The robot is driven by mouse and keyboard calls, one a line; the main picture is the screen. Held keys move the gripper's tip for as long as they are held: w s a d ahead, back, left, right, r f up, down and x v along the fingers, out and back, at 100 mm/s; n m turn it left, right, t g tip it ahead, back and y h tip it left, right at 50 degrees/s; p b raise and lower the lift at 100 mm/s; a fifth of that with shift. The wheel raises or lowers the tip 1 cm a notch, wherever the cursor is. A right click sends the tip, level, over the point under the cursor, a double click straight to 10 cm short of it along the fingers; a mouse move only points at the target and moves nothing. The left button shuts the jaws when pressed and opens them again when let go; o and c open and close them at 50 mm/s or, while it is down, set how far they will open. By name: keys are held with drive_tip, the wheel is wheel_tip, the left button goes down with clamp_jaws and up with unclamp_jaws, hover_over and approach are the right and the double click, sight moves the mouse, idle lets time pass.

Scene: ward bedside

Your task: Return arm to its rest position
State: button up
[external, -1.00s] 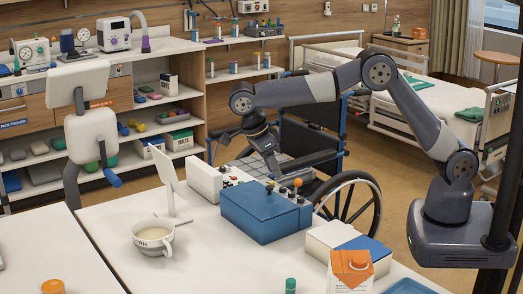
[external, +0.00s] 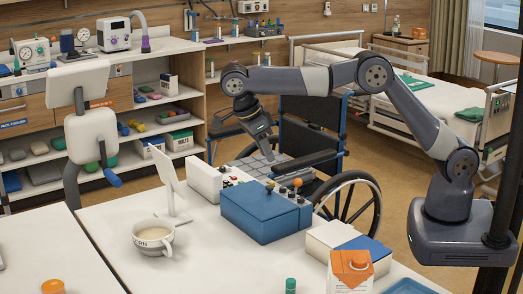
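My arm reaches left from its base at the right, with its forearm roughly level above the table. My gripper (external: 241,144) hangs at the far end, tilted, above and behind the blue box and the white device. Its two fingers look spread apart, with nothing visible between them. It appears clear of the objects below it.
A blue box (external: 262,214), a white device (external: 205,180) and a tablet on a stand (external: 169,173) stand on the white table. A cup (external: 153,236) and an orange-topped carton (external: 350,270) are nearer. A wheelchair (external: 352,190) stands behind, with a bed (external: 440,100) beyond.

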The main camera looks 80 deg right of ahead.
sight(282, 188)
drive_tip(key=x, duration=1)
drive_tip(key=shift+s+d+f+b, duration=0.1)
drive_tip(key=shift+s+f+b, duration=0.1)
drive_tip(key=shift+f+b, duration=0.15)
drive_tip(key=shift+r, duration=0.15)
